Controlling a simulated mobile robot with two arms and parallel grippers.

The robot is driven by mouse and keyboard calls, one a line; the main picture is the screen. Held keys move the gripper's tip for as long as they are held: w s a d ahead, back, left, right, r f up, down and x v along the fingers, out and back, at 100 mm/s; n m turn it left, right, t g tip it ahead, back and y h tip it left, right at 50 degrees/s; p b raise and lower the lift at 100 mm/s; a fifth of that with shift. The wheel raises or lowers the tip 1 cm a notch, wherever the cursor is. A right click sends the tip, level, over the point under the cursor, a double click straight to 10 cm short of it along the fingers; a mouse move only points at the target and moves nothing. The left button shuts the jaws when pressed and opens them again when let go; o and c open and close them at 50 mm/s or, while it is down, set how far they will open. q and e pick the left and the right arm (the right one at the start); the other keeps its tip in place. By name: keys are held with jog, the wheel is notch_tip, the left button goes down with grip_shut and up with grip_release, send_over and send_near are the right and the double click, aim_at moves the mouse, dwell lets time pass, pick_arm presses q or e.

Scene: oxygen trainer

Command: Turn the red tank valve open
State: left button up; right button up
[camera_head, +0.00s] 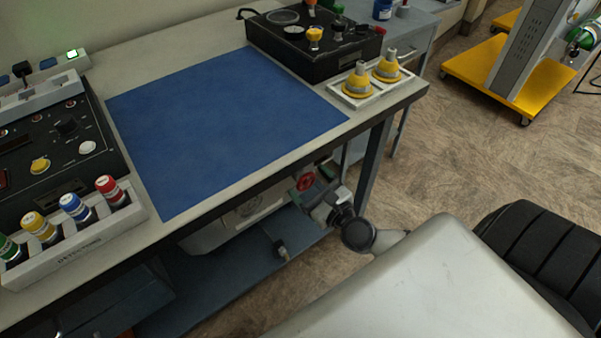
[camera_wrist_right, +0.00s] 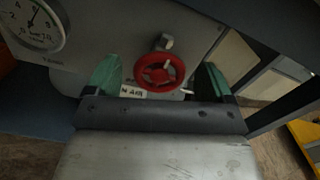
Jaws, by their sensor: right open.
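The red tank valve (camera_wrist_right: 160,72) is a small spoked handwheel on the front of a pale grey unit below the bench. In the right wrist view it sits between the two green fingertips of my right gripper (camera_wrist_right: 163,82), which is open around it. I cannot tell whether the fingers touch the wheel. In the head view the red valve (camera_head: 306,182) shows just under the bench edge, beside my right gripper (camera_head: 313,190). My left gripper is not in view.
A round pressure gauge (camera_wrist_right: 32,25) is left of the valve. The bench has a blue mat (camera_head: 220,125), a rack of coloured bottles (camera_head: 75,240), and a white tray (camera_head: 372,97) with two yellow pieces. The bench leg (camera_head: 372,160) stands close right of my gripper.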

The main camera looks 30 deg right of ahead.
aim_at(307, 182)
jog(key=shift+w+a, duration=0.2)
jog(key=shift+w, duration=1.5)
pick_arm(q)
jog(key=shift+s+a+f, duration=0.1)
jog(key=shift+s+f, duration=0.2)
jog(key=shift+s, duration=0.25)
pick_arm(e)
jog(key=c, duration=0.9)
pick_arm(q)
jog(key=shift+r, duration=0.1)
